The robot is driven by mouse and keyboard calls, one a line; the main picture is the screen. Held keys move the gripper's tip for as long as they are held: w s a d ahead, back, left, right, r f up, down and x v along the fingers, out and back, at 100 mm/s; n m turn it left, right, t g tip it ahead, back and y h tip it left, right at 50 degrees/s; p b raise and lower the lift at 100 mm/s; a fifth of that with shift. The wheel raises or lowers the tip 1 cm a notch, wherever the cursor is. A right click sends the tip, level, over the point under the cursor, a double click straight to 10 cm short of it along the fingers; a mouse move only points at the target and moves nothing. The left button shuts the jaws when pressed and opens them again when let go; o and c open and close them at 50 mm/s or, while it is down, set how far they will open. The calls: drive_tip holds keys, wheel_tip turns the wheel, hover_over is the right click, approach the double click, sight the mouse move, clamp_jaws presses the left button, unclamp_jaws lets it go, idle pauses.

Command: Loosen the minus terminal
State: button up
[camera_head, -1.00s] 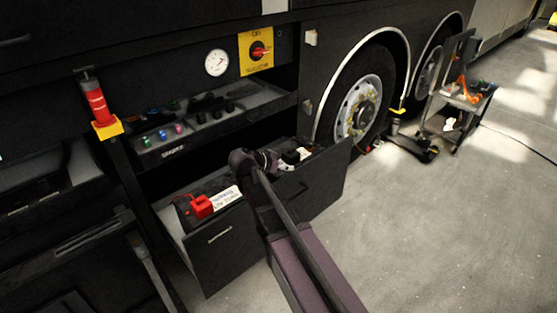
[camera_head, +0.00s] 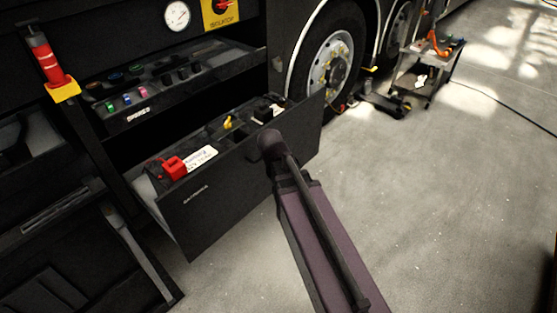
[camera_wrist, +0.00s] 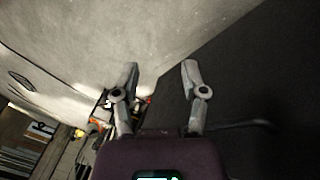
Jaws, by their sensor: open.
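The open battery drawer (camera_head: 245,165) holds dark batteries. A red terminal cover (camera_head: 173,167) sits at its left end, beside a white label (camera_head: 201,157). A small yellow part (camera_head: 228,122) stands further back. A dark terminal area with a white patch (camera_head: 277,111) lies at the right end; I cannot tell for sure which terminal is the minus one. My gripper (camera_wrist: 160,82) is open and empty in the wrist view, in front of a dark panel and the pale floor. In the head view my arm ends at the drawer's front, and its fingers are hidden.
A shelf with coloured knobs (camera_head: 128,98) lies above the drawer. A red cylinder on a yellow bracket (camera_head: 47,62) is at the left. A bus wheel (camera_head: 330,62) and a small cart (camera_head: 430,65) stand behind.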

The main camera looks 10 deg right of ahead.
drive_tip(key=s+f+n+g+y+b, duration=0.1)
drive_tip(key=s+f+n+y+b, duration=0.1)
drive_tip(key=s, duration=0.4)
drive_tip(key=shift+f+n+y, duration=0.7)
drive_tip(key=shift+f+y, duration=0.1)
drive_tip(key=shift+f, duration=0.1)
drive_tip(key=shift+s+a, duration=0.1)
drive_tip(key=shift+s, duration=0.05)
